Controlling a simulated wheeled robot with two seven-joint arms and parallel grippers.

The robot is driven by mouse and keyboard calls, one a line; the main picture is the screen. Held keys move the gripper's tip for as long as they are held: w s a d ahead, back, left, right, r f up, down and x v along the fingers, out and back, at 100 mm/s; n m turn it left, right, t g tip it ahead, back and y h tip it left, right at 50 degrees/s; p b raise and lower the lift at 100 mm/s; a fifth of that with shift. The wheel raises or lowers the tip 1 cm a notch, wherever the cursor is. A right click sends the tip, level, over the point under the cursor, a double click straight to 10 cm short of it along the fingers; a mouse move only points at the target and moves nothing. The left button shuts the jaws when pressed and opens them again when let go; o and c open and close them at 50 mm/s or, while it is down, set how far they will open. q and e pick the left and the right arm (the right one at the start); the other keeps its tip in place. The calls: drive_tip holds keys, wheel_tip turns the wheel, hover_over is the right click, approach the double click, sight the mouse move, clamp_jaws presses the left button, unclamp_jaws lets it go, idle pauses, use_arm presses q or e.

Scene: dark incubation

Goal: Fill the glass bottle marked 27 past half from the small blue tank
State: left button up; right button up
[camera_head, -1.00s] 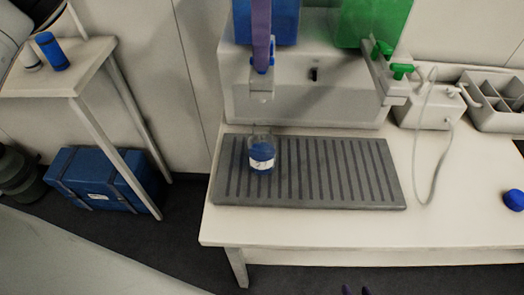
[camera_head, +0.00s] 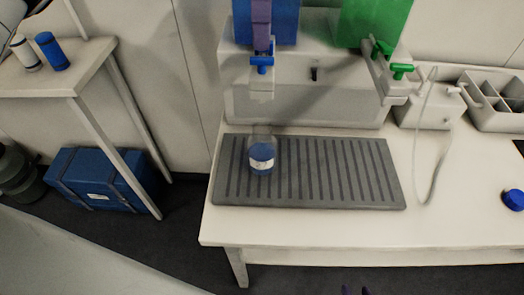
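The blue tank (camera_head: 285,22) stands at the back, with a blue-handled tap (camera_head: 262,60) in front of it. A glass bottle (camera_head: 262,137) stands upright on the grey grooved tray (camera_head: 330,172), below the tap. It holds blue liquid and bears a white label whose number I cannot read. My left gripper (camera_head: 262,42) shows as one purple band just above the tap handle, in front of the tank. Its finger gap is hidden. My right gripper (camera_head: 356,290) shows only two purple fingertips at the bottom edge, apart with nothing visible between them.
A green tank (camera_head: 373,22) with green taps (camera_head: 400,71) stands to the right. A white device (camera_head: 430,108) with a hose and a divided box (camera_head: 500,105) are further right. A blue cap (camera_head: 513,199) lies at the right edge. The white table (camera_head: 330,232) is clear in front.

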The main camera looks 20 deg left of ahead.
use_arm(q)
wheel_tip(320, 180, up, 6)
drive_tip(key=shift+f, duration=0.25)
idle(0.6)
